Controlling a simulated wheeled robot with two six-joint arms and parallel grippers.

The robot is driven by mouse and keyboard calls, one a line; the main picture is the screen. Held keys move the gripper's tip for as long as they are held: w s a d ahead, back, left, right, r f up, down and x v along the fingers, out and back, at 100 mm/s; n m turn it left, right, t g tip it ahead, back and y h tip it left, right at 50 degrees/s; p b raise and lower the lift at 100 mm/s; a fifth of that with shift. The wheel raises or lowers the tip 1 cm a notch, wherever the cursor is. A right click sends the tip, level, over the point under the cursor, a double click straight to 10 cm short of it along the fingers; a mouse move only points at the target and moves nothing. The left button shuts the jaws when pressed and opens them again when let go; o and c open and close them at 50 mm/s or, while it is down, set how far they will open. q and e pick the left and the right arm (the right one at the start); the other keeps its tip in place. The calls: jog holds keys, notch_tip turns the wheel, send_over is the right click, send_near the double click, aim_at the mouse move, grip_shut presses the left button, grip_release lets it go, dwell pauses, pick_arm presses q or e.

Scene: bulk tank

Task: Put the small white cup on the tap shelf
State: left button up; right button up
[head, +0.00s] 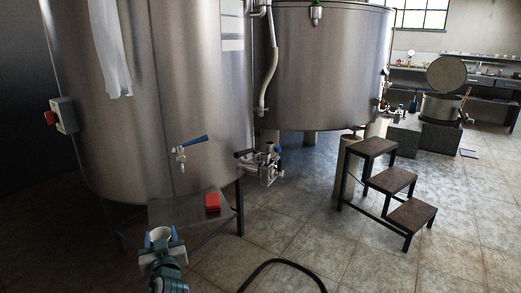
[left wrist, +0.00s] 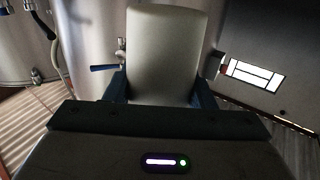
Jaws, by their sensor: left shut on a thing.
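The small white cup (head: 160,234) is held in my left gripper (head: 162,242), low in front of the tap shelf in the head view. In the left wrist view the cup (left wrist: 166,55) fills the middle, between the two blue fingers (left wrist: 166,92). The tap shelf (head: 178,210) is a grey plate under the tap on the big steel tank. The tap (head: 182,152) has a blue lever and also shows in the left wrist view (left wrist: 121,55). The cup is in front of and near the shelf's front edge; I cannot tell the exact gap. My right gripper does not show.
A red block (head: 212,202) sits on the right part of the shelf. A valve (head: 264,164) stands right of it. A black hose (head: 282,264) lies on the tiled floor, and brown steps (head: 389,181) stand to the right. The shelf's middle is bare.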

pick_arm(q)
jog(key=s+d+f+m+t+h, duration=0.2)
jog(key=s+d+m+h, duration=0.4)
jog(key=s+d+h, duration=0.45)
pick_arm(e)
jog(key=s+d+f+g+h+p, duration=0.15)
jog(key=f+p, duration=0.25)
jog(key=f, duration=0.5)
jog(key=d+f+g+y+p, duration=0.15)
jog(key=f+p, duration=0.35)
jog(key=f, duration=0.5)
pick_arm(q)
jog(key=s+d+r+y+p, duration=0.1)
jog(key=s+r+y+p, duration=0.1)
jog(key=s+r+p, duration=0.4)
notch_tip(320, 180, up, 5)
jog(key=shift+s+d+r, duration=0.15)
jog(key=shift+s+d, duration=0.05)
jog(key=shift+s, duration=0.75)
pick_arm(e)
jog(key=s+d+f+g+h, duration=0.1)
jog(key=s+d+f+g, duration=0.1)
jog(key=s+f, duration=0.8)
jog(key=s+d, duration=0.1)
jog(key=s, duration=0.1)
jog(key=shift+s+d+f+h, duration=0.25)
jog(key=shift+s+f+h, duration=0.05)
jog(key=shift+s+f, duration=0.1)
pick_arm(q)
jog(key=shift+w+d, duration=0.1)
